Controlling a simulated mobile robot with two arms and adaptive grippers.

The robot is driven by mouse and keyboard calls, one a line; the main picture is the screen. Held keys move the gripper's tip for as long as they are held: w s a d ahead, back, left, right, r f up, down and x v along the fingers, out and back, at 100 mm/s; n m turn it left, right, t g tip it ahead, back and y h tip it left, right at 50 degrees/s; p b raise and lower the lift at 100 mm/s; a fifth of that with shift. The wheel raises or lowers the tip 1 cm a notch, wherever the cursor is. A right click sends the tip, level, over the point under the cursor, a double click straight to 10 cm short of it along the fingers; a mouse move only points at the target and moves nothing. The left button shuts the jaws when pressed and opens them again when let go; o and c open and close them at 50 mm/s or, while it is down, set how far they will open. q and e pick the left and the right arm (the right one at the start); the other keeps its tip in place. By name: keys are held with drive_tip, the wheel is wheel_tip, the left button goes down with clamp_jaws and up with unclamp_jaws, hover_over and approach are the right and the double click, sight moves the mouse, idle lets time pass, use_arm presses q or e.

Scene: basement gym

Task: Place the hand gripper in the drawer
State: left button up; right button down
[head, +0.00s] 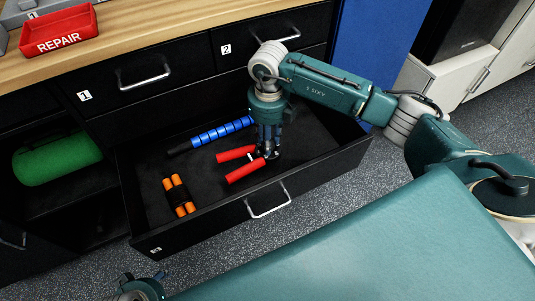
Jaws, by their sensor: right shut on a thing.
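The hand gripper (245,171) has two red handles and lies low inside the open black drawer (200,227). My right gripper (269,152) reaches down into the drawer from above and is shut on the hand gripper at the right end of its handles. The handles point left. I cannot tell whether they touch the drawer floor.
A blue segmented roller stick (222,133) lies behind the hand gripper in the drawer. An orange and black item (178,195) lies at the left. Bare drawer floor shows between them and to the right. Closed drawers 1 (110,95) and 2 (255,40) sit above. A red REPAIR tray (60,32) stands on the wooden top.

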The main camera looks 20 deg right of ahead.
wheel_tip(320, 180, down, 6)
drive_tip(key=shift+f+b, duration=0.1)
drive_tip(key=shift+b, duration=0.4)
use_arm(q)
drive_tip(key=v, duration=0.4)
drive_tip(key=shift+w+r, duration=0.1)
drive_tip(key=shift+w, duration=0.2)
use_arm(e)
drive_tip(key=shift+f, duration=0.1)
drive_tip(key=c, duration=1.4)
unclamp_jaws()
drive_tip(key=shift+f, duration=0.1)
use_arm(q)
drive_tip(key=shift+r, duration=0.25)
use_arm(e)
drive_tip(key=shift+o, duration=0.3)
drive_tip(key=shift+r, duration=0.3)
use_arm(q)
wheel_tip(320, 180, down, 8)
drive_tip(key=p, duration=0.2)
use_arm(e)
wheel_tip(320, 180, up, 12)
drive_tip(key=shift+f, duration=0.15)
